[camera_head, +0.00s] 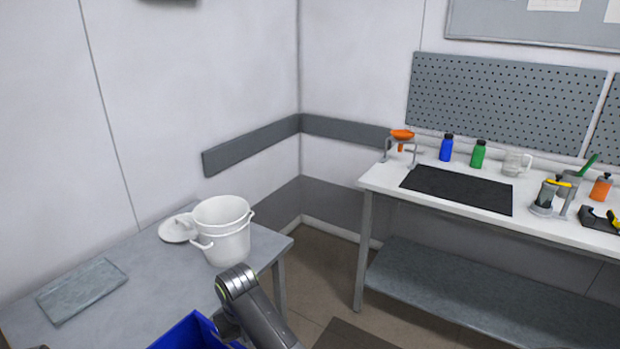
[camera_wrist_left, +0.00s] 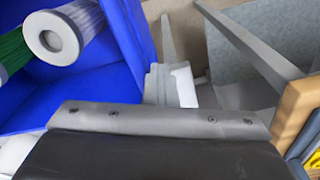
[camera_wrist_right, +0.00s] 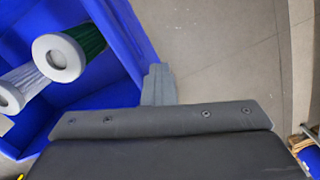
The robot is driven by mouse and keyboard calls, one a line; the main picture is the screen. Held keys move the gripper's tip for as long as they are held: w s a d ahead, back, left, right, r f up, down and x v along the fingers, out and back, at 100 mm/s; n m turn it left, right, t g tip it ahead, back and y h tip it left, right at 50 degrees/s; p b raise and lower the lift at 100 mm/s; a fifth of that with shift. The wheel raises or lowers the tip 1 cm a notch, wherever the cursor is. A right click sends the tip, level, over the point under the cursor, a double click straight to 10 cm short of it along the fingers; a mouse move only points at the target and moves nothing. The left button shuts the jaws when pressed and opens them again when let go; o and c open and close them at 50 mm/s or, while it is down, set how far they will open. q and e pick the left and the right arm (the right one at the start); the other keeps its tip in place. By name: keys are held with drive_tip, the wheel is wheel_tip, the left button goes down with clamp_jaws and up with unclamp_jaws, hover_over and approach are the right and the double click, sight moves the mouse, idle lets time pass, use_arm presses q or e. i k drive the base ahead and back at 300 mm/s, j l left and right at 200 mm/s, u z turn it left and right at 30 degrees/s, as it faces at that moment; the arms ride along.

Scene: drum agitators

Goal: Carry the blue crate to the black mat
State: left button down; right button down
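The blue crate (camera_head: 184,334) shows at the bottom of the head view, cut off by the frame edge. Cylinders with pale round ends (camera_wrist_right: 62,58), some green and some white, lie in it. My right gripper (camera_head: 226,325) is at the crate's right wall; in the right wrist view its grey finger (camera_wrist_right: 158,85) meets the wall's edge. My left gripper (camera_wrist_left: 160,86) meets a crate wall (camera_wrist_left: 130,35) in the same way in the left wrist view. Both look shut on the crate. The black mat (camera_head: 457,190) lies bare on the white bench at the right, apart from the crate.
A grey table (camera_head: 150,285) at the left holds a white pot (camera_head: 222,230), its lid and a grey slab. The white bench (camera_head: 540,225) also carries bottles, a glass jug and tools around the mat. Floor (camera_head: 330,270) shows between table and bench.

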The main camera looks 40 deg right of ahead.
sight(465, 187)
drive_tip(key=z, duration=2.65)
drive_tip(key=i+j+z, duration=0.1)
drive_tip(key=j, duration=0.25)
drive_tip(key=i+j+z, duration=0.1)
drive_tip(key=j, duration=0.3)
drive_tip(key=i+j, duration=0.2)
drive_tip(key=j, duration=0.2)
drive_tip(key=i+j, duration=0.15)
drive_tip(key=j, duration=0.25)
drive_tip(key=i+j, duration=0.1)
drive_tip(key=j, duration=0.3)
drive_tip(key=i+j, duration=0.15)
drive_tip(key=j, duration=0.2)
drive_tip(key=i+j, duration=0.1)
drive_tip(key=j, duration=0.3)
drive_tip(key=i+j, duration=0.15)
drive_tip(key=j, duration=0.25)
drive_tip(key=z, duration=0.05)
